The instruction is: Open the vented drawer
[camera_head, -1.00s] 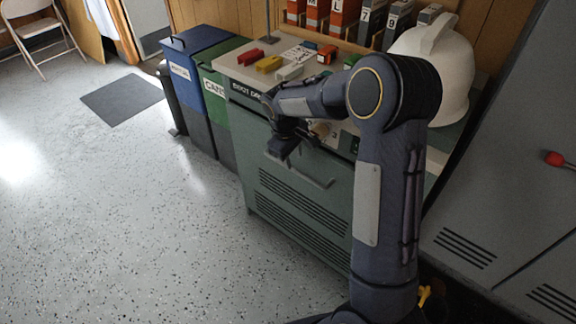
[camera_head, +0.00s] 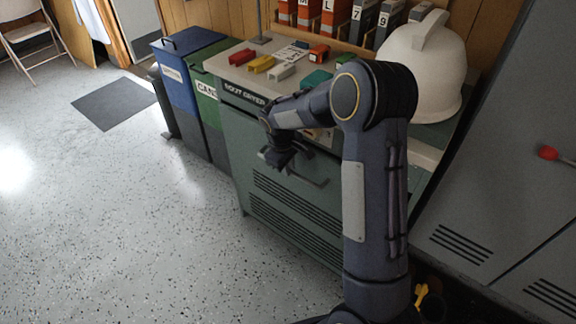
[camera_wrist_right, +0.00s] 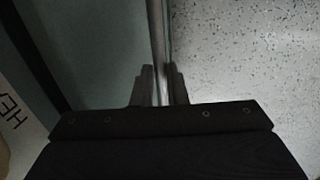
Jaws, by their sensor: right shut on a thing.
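The vented drawer (camera_head: 290,205) is the grey-green front with rows of slots on the boot dryer cabinet, in the middle of the head view. Its bar handle (camera_head: 310,181) runs across the upper part of the front. My right gripper (camera_head: 278,160) is at the left part of this handle. In the right wrist view the handle bar (camera_wrist_right: 157,40) runs between the two fingers of my right gripper (camera_wrist_right: 159,88), which is shut on it. My forearm hides part of the drawer's upper right. I cannot tell whether the drawer stands out from the cabinet. My left gripper is not in view.
A blue bin (camera_head: 184,90) and a green bin (camera_head: 208,100) stand left of the cabinet. Small coloured blocks and a white helmet-like object (camera_head: 420,75) are on top. A grey locker (camera_head: 500,190) stands at the right. The speckled floor (camera_head: 130,220) before the drawer is clear.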

